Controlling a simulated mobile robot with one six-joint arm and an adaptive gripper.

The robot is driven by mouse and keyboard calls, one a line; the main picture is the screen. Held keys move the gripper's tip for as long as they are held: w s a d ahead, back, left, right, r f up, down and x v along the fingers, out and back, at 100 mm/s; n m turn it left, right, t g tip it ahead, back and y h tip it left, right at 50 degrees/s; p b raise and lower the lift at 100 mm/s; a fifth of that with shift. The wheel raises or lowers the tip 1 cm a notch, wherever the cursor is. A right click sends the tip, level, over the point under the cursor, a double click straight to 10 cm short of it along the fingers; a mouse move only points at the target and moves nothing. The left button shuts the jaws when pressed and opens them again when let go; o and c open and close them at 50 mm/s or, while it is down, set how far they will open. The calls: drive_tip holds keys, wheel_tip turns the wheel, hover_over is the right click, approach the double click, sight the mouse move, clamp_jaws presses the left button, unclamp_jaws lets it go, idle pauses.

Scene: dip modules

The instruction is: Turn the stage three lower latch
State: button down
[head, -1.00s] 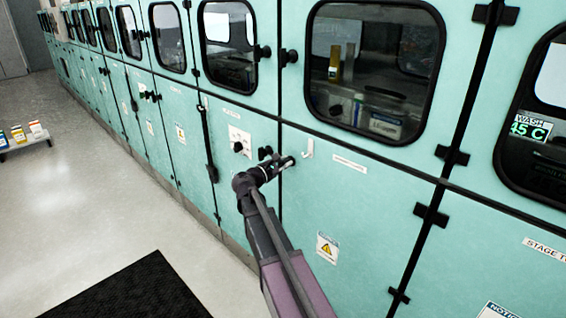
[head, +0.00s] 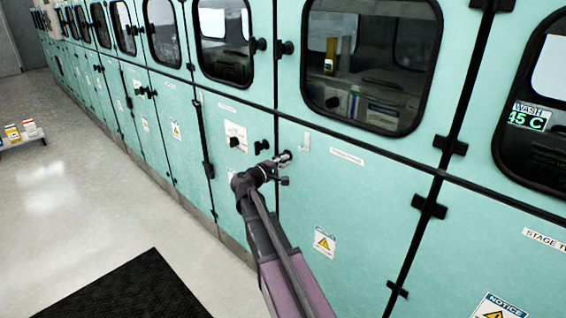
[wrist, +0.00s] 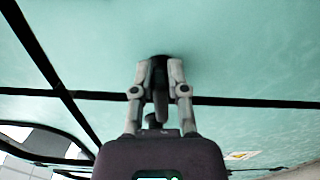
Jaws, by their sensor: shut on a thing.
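My gripper (head: 284,158) is at the teal cabinet front, near the top edge of a lower door (head: 340,205), just below the large window. In the wrist view its two grey fingers (wrist: 159,88) are closed on either side of a black latch (wrist: 159,70), which sits against the teal panel. The fingers hide most of this latch in the head view. A white label (head: 347,157) is on the same door, its text too small to read.
Upper windows (head: 370,66) line the cabinets.

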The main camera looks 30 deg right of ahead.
drive_tip(key=shift+s+f+m, duration=0.1)
drive_tip(key=shift+f+m, duration=0.1)
drive_tip(key=shift+m, duration=0.6)
drive_tip(key=c, duration=0.6)
unclamp_jaws()
drive_tip(key=shift+d, duration=0.1)
drive_tip(key=shift+c, duration=0.2)
drive_tip(key=shift+a, duration=0.2)
drive_tip(key=shift+a, duration=0.25)
drive_tip(key=v, duration=1.1)
